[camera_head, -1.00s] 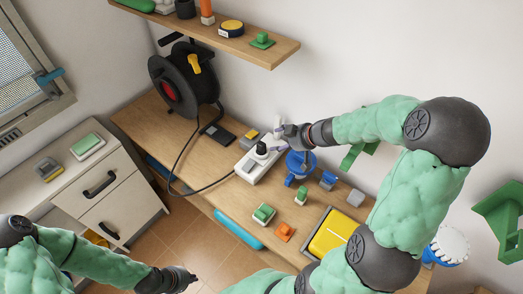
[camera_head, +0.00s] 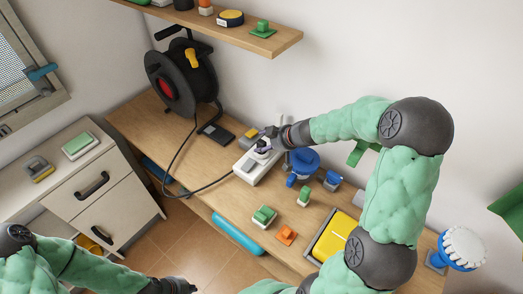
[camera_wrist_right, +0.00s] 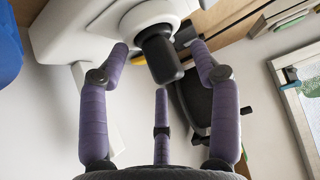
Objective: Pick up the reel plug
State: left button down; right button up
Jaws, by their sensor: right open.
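The reel plug (camera_head: 262,149) is a dark plug standing in a white socket block (camera_head: 246,172) on the workbench. In the right wrist view the plug's black body (camera_wrist_right: 163,60) shows between my fingers, with the pale block behind it. My right gripper (camera_head: 268,142) is at the plug. Its purple fingers are spread around the plug, with visible gaps at the sides; the head view partly hides it behind the fingers. My left gripper (camera_head: 182,286) is low at the bottom edge, away from the bench, partly cut off.
The black cable reel (camera_head: 184,75) stands at the bench's left, its cable running to the block. A blue object (camera_head: 305,160) is close right of my right gripper. Green, orange and yellow items lie in front. A shelf (camera_head: 270,42) overhangs behind; a drawer cabinet (camera_head: 115,205) stands left.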

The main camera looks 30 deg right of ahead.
jog(key=c, duration=1.2)
jog(key=shift+r, duration=0.15)
jog(key=shift+c, duration=0.2)
